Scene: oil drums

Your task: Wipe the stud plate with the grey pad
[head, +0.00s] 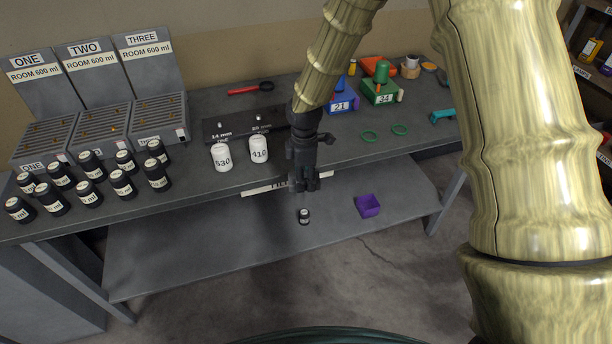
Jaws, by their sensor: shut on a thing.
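The stud plate (240,124) looks to be the dark plate marked "14 mm" and "20 mm" lying on the bench, with small studs on top. My gripper (303,186) points down at the bench's front edge, to the right of the plate and lower in the picture. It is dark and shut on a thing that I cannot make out. My arm and gripper cover the plate's right end. I cannot pick out the grey pad anywhere; whether it is the thing between the fingers does not show.
Two white bottles (222,157) (259,149) stand at the plate's front edge. Several black bottles (89,193) stand at left before grey racks (103,128). A red-handled tool (243,90) lies behind.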

